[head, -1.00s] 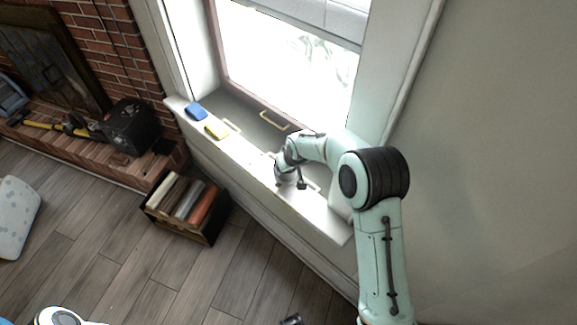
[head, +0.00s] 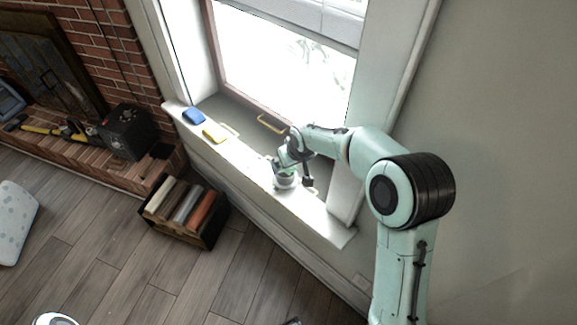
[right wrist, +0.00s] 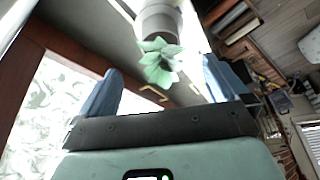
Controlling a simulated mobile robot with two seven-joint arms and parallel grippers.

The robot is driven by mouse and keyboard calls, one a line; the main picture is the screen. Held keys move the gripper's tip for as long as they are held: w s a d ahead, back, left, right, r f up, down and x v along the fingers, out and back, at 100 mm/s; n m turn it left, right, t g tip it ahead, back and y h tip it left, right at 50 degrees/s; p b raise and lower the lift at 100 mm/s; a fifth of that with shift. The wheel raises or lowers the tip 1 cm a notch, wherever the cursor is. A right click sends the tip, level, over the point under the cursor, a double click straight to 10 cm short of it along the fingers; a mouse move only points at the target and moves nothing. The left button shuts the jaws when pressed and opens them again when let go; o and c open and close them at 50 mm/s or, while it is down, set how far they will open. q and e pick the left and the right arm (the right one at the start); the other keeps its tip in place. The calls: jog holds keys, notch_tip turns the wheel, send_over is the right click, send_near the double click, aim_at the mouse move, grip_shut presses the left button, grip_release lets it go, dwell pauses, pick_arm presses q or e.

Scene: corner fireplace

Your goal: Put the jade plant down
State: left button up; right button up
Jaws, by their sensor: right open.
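The jade plant (head: 287,174), small and green in a round white pot, stands upright on the white window sill (head: 250,163). In the right wrist view its green leaves (right wrist: 158,62) show in front of the white pot (right wrist: 158,18). My right gripper (head: 281,164) is at the plant in the head view, partly hiding it. In the right wrist view its two blue fingers (right wrist: 160,68) are spread apart. The leaves show between and beyond them, with clear gaps on both sides. My left gripper is not in view.
A blue block (head: 194,116) and a yellow block (head: 214,132) lie further left on the sill. A black box (head: 127,131) is on the brick hearth. The sill between yellow block and plant is largely clear.

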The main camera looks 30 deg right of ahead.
jog(key=v, duration=0.2)
jog(key=shift+s+r, duration=0.15)
jog(key=shift+r, duration=0.25)
jog(key=shift+a, duration=0.1)
